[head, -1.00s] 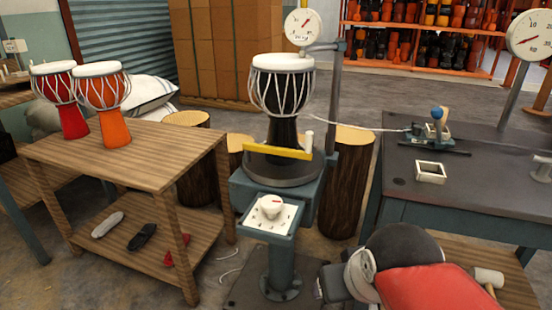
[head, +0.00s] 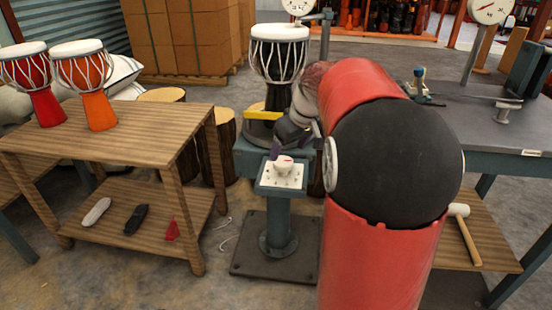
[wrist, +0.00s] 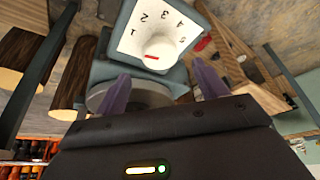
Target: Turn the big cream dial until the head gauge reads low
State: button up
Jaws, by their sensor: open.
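The big cream dial (head: 284,165) sits on a numbered white plate on a teal pedestal; it also shows in the wrist view (wrist: 159,50), with a red mark on it. My gripper (wrist: 162,88) is open, with its purple fingers apart on either side of the dial in the wrist view. I see no contact with the dial. In the head view one purple fingertip shows just above the plate and my arm hides most of the gripper. The head gauge (head: 298,7) above the drum (head: 279,55) is cut off by the top edge; its reading is unclear.
A wooden table (head: 120,130) with two goblet drums, one red and one orange, stands at left. A dark bench (head: 480,130) is at right, with a second gauge (head: 490,11) above it. A mallet (head: 464,232) lies on the lower shelf. A yellow bar (head: 262,115) is by the drum.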

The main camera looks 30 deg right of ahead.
aim_at(283, 161)
jog(key=x, duration=0.5)
jog(key=shift+a+f, duration=0.1)
jog(key=shift+f, duration=0.1)
jog(key=c, duration=1)
jog(key=shift+m, duration=0.3)
jog(key=m+h, duration=0.1)
jog(key=m, duration=0.2)
jog(key=shift+a, duration=0.15)
jog(key=shift+m+g+h+p, duration=0.4)
jog(key=shift+m+h, duration=0.5)
jog(key=shift+m, duration=1.2)
